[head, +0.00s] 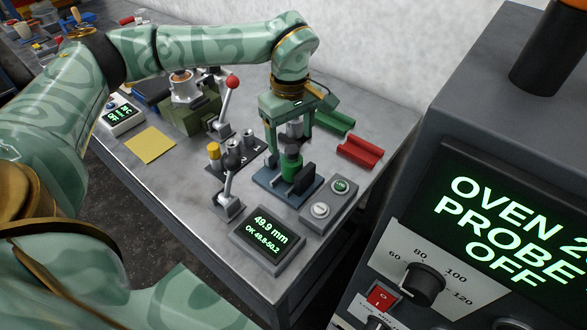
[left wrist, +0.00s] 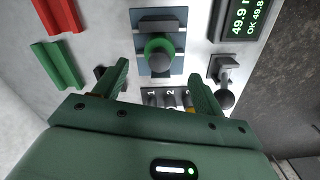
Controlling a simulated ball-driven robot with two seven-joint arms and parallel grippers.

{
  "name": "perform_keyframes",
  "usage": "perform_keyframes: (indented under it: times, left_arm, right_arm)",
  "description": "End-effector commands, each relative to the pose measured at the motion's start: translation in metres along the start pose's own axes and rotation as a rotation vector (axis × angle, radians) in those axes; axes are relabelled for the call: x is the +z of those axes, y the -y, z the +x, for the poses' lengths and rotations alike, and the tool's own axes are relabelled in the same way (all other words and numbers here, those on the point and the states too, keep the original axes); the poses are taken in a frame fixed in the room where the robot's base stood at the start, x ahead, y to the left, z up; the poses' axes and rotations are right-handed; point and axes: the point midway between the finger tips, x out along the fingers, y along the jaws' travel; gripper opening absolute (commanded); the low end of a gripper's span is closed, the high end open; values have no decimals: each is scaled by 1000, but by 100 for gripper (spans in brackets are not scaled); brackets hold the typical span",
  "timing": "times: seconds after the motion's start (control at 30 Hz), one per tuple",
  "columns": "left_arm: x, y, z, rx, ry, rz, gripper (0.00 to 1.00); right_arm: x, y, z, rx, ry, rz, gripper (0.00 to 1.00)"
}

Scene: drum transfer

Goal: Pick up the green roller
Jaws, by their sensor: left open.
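The green roller (head: 291,167) stands upright on a blue gauge base (head: 268,181) with a dark block beside it. Its grey upper end (head: 294,130) points up. In the left wrist view the green roller (left wrist: 145,47) shows as a green ring around a grey end, ahead of the fingers. My left gripper (head: 290,143) is open above the roller, fingers pointing down on either side of its upper end. My right gripper is not in view.
A green trough (head: 333,122) and a red trough (head: 360,152) lie behind the base. A numbered rack (head: 240,158) and a black-knobbed lever (head: 229,190) stand left. A two-button box (head: 328,207) and a 49.9 mm display (head: 268,240) are in front.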

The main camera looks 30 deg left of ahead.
Motion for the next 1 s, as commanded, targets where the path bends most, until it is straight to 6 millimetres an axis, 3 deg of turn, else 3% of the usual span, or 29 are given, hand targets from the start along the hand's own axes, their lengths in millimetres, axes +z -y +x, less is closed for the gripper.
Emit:
perform_keyframes:
  times: [0.1, 0.37, 0.63, 0.87, 1.0]
  left_arm:
    - [0, 0, 25, -3, 2, -1, 70]
    - [1, 0, 43, 0, 1, 0, 70]
    - [2, -1, 86, -4, 1, -1, 70]
    - [2, -1, 88, 1, 0, 0, 70]
    - [2, -1, 87, 1, 0, 0, 37]
  right_arm:
    - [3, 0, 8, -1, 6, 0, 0]
    - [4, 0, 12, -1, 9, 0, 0]
    - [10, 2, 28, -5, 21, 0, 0]
    - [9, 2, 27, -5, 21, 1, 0]
    - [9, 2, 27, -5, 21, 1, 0]
